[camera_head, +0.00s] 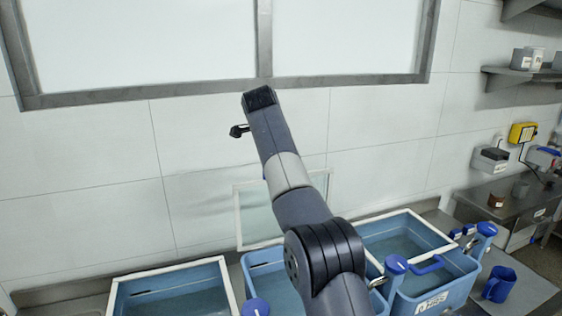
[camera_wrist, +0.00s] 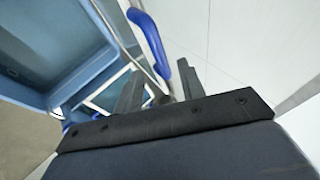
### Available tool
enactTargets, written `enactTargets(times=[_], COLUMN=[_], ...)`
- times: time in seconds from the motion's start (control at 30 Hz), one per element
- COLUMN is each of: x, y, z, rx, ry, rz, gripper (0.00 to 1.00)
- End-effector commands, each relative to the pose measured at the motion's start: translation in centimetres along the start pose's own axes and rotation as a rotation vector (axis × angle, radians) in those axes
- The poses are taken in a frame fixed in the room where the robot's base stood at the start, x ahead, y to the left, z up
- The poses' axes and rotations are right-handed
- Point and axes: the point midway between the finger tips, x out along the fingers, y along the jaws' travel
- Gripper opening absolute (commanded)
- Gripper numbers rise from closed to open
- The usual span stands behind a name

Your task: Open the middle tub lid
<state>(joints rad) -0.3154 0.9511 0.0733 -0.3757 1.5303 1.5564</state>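The middle tub (camera_head: 262,262) is blue and stands between two similar tubs in the head view. Its white-framed clear lid (camera_head: 258,216) stands raised, near upright, in front of the wall. My arm hides part of the lid and tub. In the wrist view a curved blue handle (camera_wrist: 150,42) lies just beyond my gripper (camera_wrist: 160,80). The fingers are not clearly visible in the head view.
The left tub (camera_head: 113,302) and right tub (camera_head: 458,291) flank the middle one. Blue-topped posts (camera_head: 396,265) stand by the tubs. A blue mug (camera_head: 499,284) sits at the right. A wall and window frame (camera_head: 150,91) rise behind. A metal side table (camera_head: 480,203) stands far right.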

Motion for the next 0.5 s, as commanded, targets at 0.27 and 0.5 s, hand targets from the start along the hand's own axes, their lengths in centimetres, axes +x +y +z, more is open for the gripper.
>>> enactTargets(times=[0.27,0.5], x=[-4.6,-5.5], y=[-0.1,0.0], z=[0.1,0.1], rx=[0.0,-0.001], ry=[-0.001,-0.001], rz=[-0.002,0.001], gripper=[0.38,0.38])
